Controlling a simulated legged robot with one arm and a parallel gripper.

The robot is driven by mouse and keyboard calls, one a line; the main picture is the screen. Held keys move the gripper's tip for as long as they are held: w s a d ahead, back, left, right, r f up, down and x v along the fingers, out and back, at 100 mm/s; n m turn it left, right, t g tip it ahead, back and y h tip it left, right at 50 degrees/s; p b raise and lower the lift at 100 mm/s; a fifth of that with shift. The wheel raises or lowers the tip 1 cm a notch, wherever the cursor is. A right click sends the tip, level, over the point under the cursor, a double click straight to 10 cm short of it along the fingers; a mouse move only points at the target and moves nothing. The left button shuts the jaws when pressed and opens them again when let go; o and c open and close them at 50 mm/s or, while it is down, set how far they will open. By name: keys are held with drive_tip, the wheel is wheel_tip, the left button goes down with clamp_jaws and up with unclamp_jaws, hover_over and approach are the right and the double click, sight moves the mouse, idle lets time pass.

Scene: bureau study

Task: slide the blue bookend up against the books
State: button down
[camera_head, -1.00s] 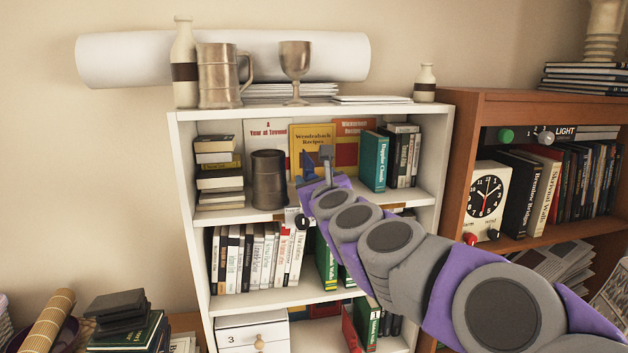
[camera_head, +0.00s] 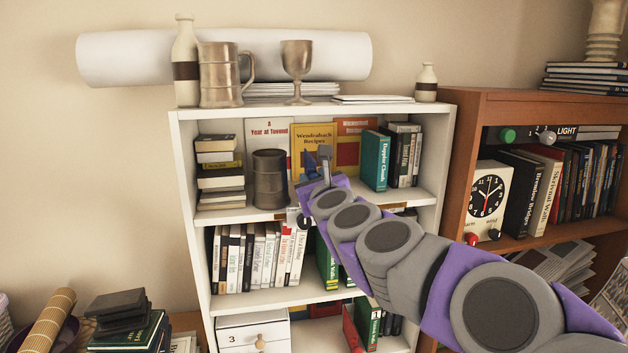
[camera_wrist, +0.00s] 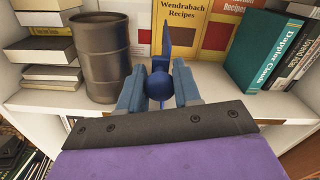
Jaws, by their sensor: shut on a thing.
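The blue bookend (camera_wrist: 167,38) is a thin upright plate with a round knob, in the middle of the wrist view. My gripper (camera_wrist: 159,88) is shut on its knob, one finger on each side. In the head view the bookend (camera_head: 310,163) is partly hidden by my gripper (camera_head: 318,165). The standing books (camera_wrist: 268,50) are to the right on the same shelf, with a teal book at their near end. They also show in the head view (camera_head: 376,160). A clear gap lies between the bookend and the teal book. The bookend's base is hidden.
A dark metal drum (camera_wrist: 103,55) stands left of my gripper, beside a stack of lying books (camera_wrist: 45,50). Face-out books, including a yellow one (camera_wrist: 180,25), lean at the back. The white shelf (camera_wrist: 222,80) is bare between bookend and teal book.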

drive_tip(key=shift+d, duration=0.1)
drive_tip(key=w+d+p, duration=0.1)
drive_tip(key=w+d, duration=0.1)
drive_tip(key=d, duration=0.7)
drive_tip(key=w+d+p, duration=0.1)
drive_tip(key=w+d, duration=0.2)
drive_tip(key=d, duration=0.7)
drive_tip(key=shift+w+d, duration=0.25)
drive_tip(key=shift+w, duration=0.05)
drive_tip(key=c, duration=1.2)
unclamp_jaws()
drive_tip(key=o, duration=0.4)
drive_tip(key=shift+d, duration=0.2)
